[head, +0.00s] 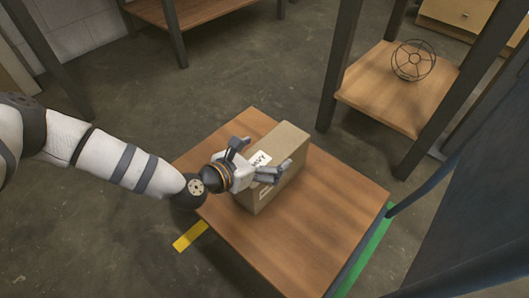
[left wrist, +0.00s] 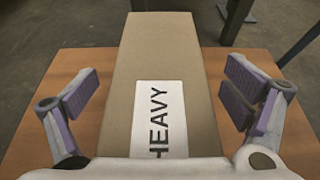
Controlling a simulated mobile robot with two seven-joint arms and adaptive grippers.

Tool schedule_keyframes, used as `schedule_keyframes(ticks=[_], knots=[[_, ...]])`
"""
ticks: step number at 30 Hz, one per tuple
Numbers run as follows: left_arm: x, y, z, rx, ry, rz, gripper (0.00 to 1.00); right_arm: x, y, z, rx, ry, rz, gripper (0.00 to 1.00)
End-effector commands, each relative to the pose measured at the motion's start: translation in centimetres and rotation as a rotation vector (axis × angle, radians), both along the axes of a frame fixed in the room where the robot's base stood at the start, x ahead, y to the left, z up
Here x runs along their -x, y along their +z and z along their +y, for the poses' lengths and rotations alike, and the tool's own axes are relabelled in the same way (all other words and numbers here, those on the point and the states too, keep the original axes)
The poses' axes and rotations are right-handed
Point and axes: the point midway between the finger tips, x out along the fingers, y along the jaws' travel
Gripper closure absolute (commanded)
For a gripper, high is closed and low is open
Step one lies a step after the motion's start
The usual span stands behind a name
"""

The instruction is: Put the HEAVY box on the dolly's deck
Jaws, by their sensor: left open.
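The HEAVY box (head: 285,143), a tan cardboard carton with a white label, rests on a flat wooden deck (head: 325,220), which looks like the dolly's. In the left wrist view the box (left wrist: 160,50) fills the middle, and its label (left wrist: 160,120) reads "HEAVY". My left gripper (head: 253,161) is open at the box's near left. In the wrist view its fingers (left wrist: 163,92) are spread on either side of the box, with a gap at each side. The box's underside is hidden. My right gripper is not in view.
A blue bar (head: 420,190) rises at the deck's right edge, above a green strip (head: 372,245). A yellow strip (head: 190,236) lies on the floor at left. A shelf (head: 375,90) holding a wire cage (head: 413,60) stands behind right. The deck's front is clear.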

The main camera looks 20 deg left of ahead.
Motion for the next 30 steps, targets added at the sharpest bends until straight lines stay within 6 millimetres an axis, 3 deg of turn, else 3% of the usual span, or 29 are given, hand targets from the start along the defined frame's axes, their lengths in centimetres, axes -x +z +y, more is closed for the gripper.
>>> schedule_keyframes(ticks=[5, 12, 18, 30], knots=[[0.9, 1.0, 0.4, -0.001, 0.001, 0.000, 0.05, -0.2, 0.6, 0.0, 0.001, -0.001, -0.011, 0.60], [6.5, 4.0, 2.5, -0.001, 0.001, -0.005, 0.05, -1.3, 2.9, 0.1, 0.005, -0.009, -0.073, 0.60], [9.8, 4.9, 3.6, -0.001, 0.001, -0.002, 0.05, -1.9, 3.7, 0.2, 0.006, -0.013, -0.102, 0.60], [10.5, 4.8, 3.8, 0.000, 0.000, 0.000, 0.05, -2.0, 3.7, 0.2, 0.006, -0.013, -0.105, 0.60]])
